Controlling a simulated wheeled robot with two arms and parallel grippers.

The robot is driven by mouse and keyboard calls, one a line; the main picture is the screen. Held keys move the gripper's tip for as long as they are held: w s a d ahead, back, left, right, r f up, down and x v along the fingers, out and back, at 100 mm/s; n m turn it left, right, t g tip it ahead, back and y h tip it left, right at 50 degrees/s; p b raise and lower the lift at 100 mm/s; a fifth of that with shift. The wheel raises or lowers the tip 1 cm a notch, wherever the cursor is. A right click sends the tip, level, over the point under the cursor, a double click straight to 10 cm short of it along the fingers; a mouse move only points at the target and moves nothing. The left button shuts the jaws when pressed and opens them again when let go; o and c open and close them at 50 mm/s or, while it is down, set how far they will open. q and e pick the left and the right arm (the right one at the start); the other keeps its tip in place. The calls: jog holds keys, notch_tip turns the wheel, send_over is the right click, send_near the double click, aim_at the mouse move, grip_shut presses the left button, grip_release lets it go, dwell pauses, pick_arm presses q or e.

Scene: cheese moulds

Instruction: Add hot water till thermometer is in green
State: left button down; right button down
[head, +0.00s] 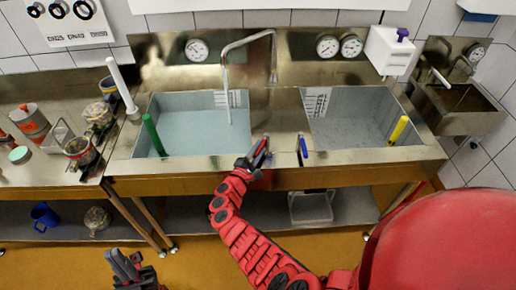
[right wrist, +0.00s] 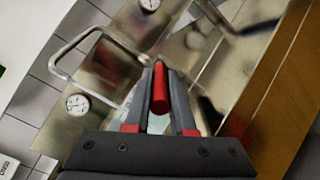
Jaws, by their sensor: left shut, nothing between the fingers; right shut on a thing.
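A steel double sink has a left basin (head: 178,110) with pale bluish water and a right basin (head: 350,135). The bent spout (head: 228,85) reaches over the left basin; I cannot tell whether water runs. A round dial (head: 197,49) is on the panel behind the left basin, also in the right wrist view (right wrist: 77,105); its reading is too small. My right gripper (head: 262,150) is shut on a red lever (right wrist: 160,88) at the front between the basins. A blue lever (head: 303,146) stands just right of it. My left gripper (head: 125,265) is shut and empty, low, away from the sink.
Two more dials (head: 339,46) are behind the right basin. A green rod (head: 153,134) stands in the left basin, a yellow rod (head: 398,130) in the right. A side table (head: 50,180) with jars is at left. A small sink (head: 462,105) is at right.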

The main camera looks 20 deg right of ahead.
jog(key=shift+s+d+n+t+y+p, duration=0.3)
jog(key=shift+s+n+t+y+p, duration=0.05)
jog(key=shift+n+t+y, duration=0.4)
jog(key=shift+s+d+n+t+y, duration=0.2)
jog(key=shift+d+n+t+y, duration=0.1)
jog(key=shift+n+t+y, duration=0.35)
jog(key=shift+s+d+f+n+t+y+b, duration=0.2)
jog(key=shift+n+t+y+b, duration=0.1)
jog(key=shift+y, duration=0.15)
jog(key=shift+s+d+f+n+t+y+b, duration=0.1)
jog(key=shift+d+n+t+y+b, duration=0.15)
jog(key=shift+y, duration=0.2)
jog(key=shift+s+d+n+t+y+b, duration=0.1)
jog(key=shift+d+n+t+y+b, duration=0.2)
jog(key=shift+n+y+b, duration=0.35)
jog(key=shift+s+d+r+n+t+y+b, duration=0.1)
jog(key=shift+d+r+n+t+y+b, duration=0.1)
jog(key=shift+n+t+y+b, duration=0.65)
jog(key=shift+m+g, duration=0.35)
jog(key=shift+g, duration=0.05)
jog(key=c, duration=0.8)
grip_release()
jog(key=shift+o, duration=0.2)
